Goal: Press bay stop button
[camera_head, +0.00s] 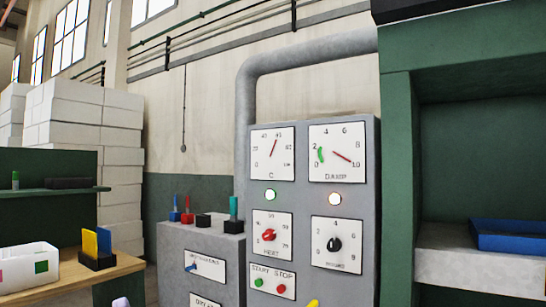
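A grey control cabinet (312,130) stands in the middle of the head view, facing me at a slight angle. Low on its front is a white plate (271,277) lettered START and STOP. The red stop button (281,289) is on the right of this plate, and the green start button (258,283) is on the left. I cannot tell whether either is pressed in. Nothing covers them. My gripper cannot be made out in this view.
Above are dials, lamps, a red knob (268,235) and a black knob (334,244). A yellow piece (313,303) shows at the bottom edge. A lower grey box (205,245) adjoins on the left. A green press frame (398,150) with a blue tray (508,238) stands right.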

